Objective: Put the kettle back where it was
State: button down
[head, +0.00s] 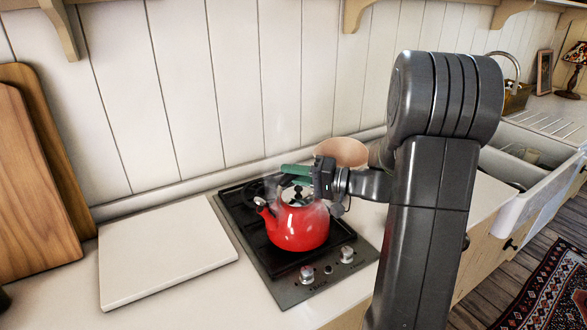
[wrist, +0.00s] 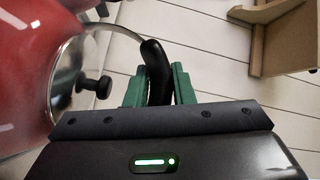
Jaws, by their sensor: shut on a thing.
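A red kettle (head: 297,227) is at the two-burner stove (head: 310,272) in the head view, its spout to the left and its body over the front part of the hob. I cannot tell whether its base touches the grate. Steam rises around it. My gripper (head: 297,172) comes in from the right at the top of the kettle. In the wrist view, the green fingers of my gripper (wrist: 160,88) are shut on the black kettle handle (wrist: 154,62). The kettle's red side (wrist: 25,75) and lid knob (wrist: 94,84) show at the left.
A white board (head: 165,245) lies on the counter left of the stove. Wooden cutting boards (head: 35,190) lean on the wall at far left. A pinkish-brown round object (head: 343,151) is behind my gripper. A white sink (head: 530,165) is at right.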

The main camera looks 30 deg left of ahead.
jog(key=shift+f+b, duration=0.1)
jog(key=shift+b, duration=0.2)
jog(key=c, duration=1.2)
grip_release()
jog(key=shift+c, duration=0.2)
jog(key=shift+r+p, duration=0.25)
jog(key=shift+p, duration=0.15)
jog(key=b+v, duration=0.3)
jog(key=v, duration=0.9)
jog(key=shift+f, duration=0.15)
